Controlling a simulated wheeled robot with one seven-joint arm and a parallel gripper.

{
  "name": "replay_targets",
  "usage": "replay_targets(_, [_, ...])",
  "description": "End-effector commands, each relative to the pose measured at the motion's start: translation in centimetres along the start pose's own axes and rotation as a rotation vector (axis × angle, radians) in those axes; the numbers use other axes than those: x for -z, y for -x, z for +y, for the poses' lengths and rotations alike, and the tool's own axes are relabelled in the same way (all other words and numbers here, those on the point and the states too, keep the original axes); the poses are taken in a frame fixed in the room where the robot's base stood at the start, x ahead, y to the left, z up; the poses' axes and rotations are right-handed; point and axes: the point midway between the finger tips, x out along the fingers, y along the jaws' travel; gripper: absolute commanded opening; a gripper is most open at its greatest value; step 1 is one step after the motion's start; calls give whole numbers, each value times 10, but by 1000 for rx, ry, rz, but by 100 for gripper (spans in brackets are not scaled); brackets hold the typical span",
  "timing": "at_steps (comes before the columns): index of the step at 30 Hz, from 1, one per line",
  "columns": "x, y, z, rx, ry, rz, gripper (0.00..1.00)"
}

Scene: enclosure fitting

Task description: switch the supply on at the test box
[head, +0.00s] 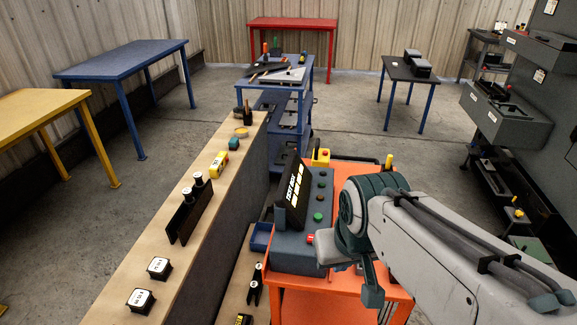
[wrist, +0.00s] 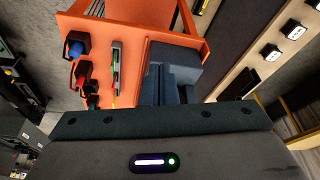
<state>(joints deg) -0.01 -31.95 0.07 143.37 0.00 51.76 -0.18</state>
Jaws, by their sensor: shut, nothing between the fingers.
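The test box (head: 288,252) is a slate-grey case on an orange cart, with a tilted black display panel (head: 293,195) lettered in white and lit with bright yellow-white marks. Its top carries a green button (head: 318,217), dark round knobs further back, and a red switch-like piece (head: 310,239) near the front right. I cannot tell the switch's position. My gripper (head: 372,292) hangs in front of the box's right front, partly hidden by my arm. In the wrist view its blue-grey fingers (wrist: 165,85) appear together and empty.
The orange cart (head: 340,277) also shows in the wrist view, with a blue knob and several small parts on it. A long wooden bench (head: 190,225) runs along the left with small devices. A yellow emergency-stop box (head: 320,157) stands behind the test box.

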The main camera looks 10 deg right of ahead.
Motion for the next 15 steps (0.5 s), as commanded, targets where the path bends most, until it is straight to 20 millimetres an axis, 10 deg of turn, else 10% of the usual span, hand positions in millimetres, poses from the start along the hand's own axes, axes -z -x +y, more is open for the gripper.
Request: replay_targets(15, [92,-8,1,-13,-133,-128,0])
